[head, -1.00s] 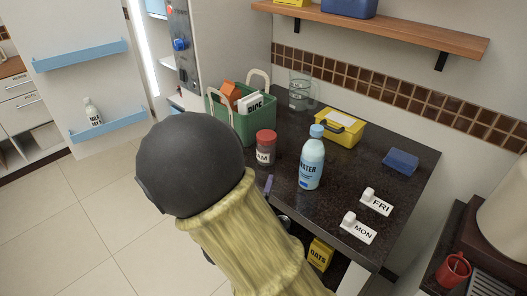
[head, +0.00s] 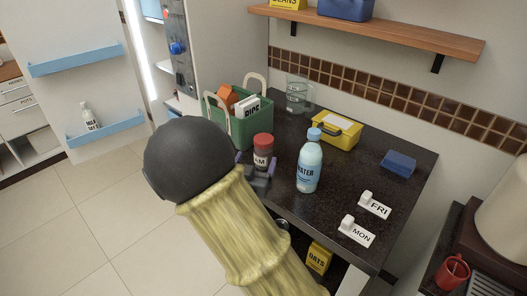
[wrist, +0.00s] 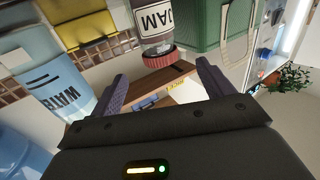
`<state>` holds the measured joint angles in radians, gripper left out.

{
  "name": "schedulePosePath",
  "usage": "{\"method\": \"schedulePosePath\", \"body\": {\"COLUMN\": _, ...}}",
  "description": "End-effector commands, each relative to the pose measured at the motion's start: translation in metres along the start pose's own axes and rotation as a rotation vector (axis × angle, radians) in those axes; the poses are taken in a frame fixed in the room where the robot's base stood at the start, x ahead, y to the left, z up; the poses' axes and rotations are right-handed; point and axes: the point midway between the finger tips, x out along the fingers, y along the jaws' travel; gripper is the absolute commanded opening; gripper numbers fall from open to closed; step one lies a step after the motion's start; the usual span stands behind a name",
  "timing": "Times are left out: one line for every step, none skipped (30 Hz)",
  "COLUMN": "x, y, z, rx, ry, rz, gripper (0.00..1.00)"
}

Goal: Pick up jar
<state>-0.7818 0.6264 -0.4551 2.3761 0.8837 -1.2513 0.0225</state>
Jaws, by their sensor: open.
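The jam jar (head: 262,158), with a red lid and a white label, stands upright on the dark counter (head: 345,165), in front of the green basket. In the wrist view my gripper (wrist: 160,85) is open, with purple fingers spread apart. The jar (wrist: 152,38) shows between and just beyond the fingertips, and no finger visibly touches it. My arm hides part of the counter edge in the head view.
A water bottle (head: 309,162) stands close to the right of the jar. The green basket (head: 238,128) with cartons is just behind it. A yellow box (head: 335,132), a blue block (head: 399,163) and FRI (head: 375,205) and MON (head: 356,231) tags lie further right.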

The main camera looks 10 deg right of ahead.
Motion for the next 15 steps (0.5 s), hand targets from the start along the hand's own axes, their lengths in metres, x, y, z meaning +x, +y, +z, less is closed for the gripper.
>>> {"method": "schedulePosePath", "body": {"x": 0.01, "y": 0.001, "z": -0.001, "rx": 0.0, "ry": 0.001, "rz": 0.003, "gripper": 0.8}}
{"method": "schedulePosePath", "body": {"x": 0.015, "y": 0.001, "z": -0.001, "rx": 0.0, "ry": 0.001, "rz": 0.003, "gripper": 0.8}}
{"method": "schedulePosePath", "body": {"x": 0.022, "y": 0.001, "z": -0.001, "rx": 0.0, "ry": 0.001, "rz": 0.003, "gripper": 0.8}}
{"method": "schedulePosePath", "body": {"x": 0.027, "y": 0.001, "z": -0.001, "rx": 0.0, "ry": 0.001, "rz": 0.002, "gripper": 0.8}}
{"method": "schedulePosePath", "body": {"x": 0.031, "y": 0.001, "z": -0.001, "rx": 0.0, "ry": 0.0, "rz": 0.002, "gripper": 0.8}}
{"method": "schedulePosePath", "body": {"x": 0.036, "y": 0.0, "z": -0.001, "rx": 0.001, "ry": 0.001, "rz": 0.001, "gripper": 0.8}}
{"method": "schedulePosePath", "body": {"x": 0.039, "y": 0.0, "z": -0.001, "rx": 0.001, "ry": 0.001, "rz": 0.001, "gripper": 0.8}}
{"method": "schedulePosePath", "body": {"x": 0.041, "y": 0.001, "z": -0.001, "rx": 0.001, "ry": 0.0, "rz": 0.001, "gripper": 0.8}}
{"method": "schedulePosePath", "body": {"x": 0.043, "y": 0.001, "z": 0.0, "rx": 0.001, "ry": 0.0, "rz": 0.001, "gripper": 0.8}}
{"method": "schedulePosePath", "body": {"x": 0.044, "y": 0.0, "z": 0.0, "rx": 0.001, "ry": -0.001, "rz": 0.001, "gripper": 0.8}}
{"method": "schedulePosePath", "body": {"x": 0.044, "y": 0.0, "z": 0.0, "rx": 0.001, "ry": -0.001, "rz": 0.0, "gripper": 0.8}}
{"method": "schedulePosePath", "body": {"x": 0.044, "y": 0.0, "z": 0.0, "rx": 0.001, "ry": -0.001, "rz": 0.0, "gripper": 0.8}}
{"method": "schedulePosePath", "body": {"x": 0.044, "y": 0.0, "z": 0.0, "rx": 0.001, "ry": -0.001, "rz": 0.0, "gripper": 0.8}}
{"method": "schedulePosePath", "body": {"x": 0.043, "y": 0.0, "z": 0.0, "rx": 0.001, "ry": -0.001, "rz": 0.0, "gripper": 0.8}}
{"method": "schedulePosePath", "body": {"x": 0.043, "y": 0.0, "z": 0.0, "rx": 0.001, "ry": -0.001, "rz": 0.0, "gripper": 0.8}}
